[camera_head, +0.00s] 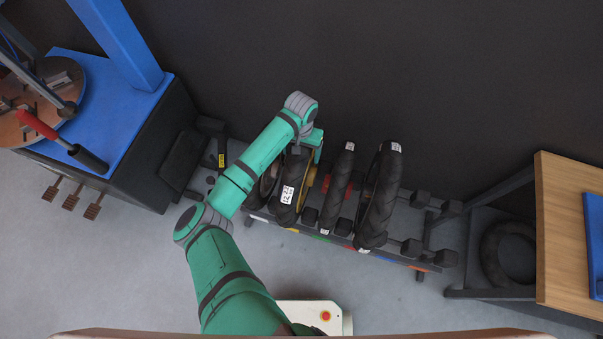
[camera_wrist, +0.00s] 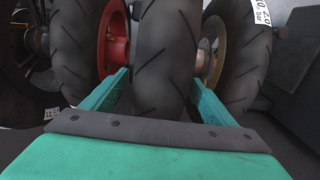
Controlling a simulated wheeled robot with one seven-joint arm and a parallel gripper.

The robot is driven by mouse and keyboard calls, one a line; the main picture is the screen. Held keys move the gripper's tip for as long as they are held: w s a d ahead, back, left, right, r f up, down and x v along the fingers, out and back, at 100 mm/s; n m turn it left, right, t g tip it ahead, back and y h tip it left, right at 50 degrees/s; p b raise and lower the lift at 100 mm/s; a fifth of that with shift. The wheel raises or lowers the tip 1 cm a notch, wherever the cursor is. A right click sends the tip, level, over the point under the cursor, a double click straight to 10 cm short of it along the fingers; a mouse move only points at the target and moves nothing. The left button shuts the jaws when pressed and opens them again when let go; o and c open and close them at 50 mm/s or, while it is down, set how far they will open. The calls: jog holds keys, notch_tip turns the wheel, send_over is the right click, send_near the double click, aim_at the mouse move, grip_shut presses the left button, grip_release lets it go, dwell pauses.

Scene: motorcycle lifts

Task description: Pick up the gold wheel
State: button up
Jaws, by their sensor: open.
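The gold wheel has a black tyre (camera_head: 290,180) with a white label and a gold rim (camera_head: 309,184) on its right side. It stands upright in a low rack, partly hidden by my gripper and arm. My gripper (camera_head: 314,143) is at its top, on the wall side. In the wrist view, my gripper (camera_wrist: 160,82) is open, with one finger on each side of a black tyre (camera_wrist: 161,50). This looks like the gold wheel, though its rim does not show there. I cannot tell whether the fingers touch it.
A red-rimmed wheel (camera_head: 337,190) stands close on the right, and a copper-rimmed wheel (camera_head: 264,188) close on the left. A larger wheel (camera_head: 379,200) is farther right. A blue-topped machine (camera_head: 122,105) stands left, and a wooden table (camera_head: 562,235) right. Grey floor (camera_head: 130,270) lies open in front.

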jog(key=shift+f, duration=1.1)
jog(key=c, duration=1.9)
jog(key=shift+w+r, duration=0.15)
grip_shut()
jog(key=shift+r, duration=5)
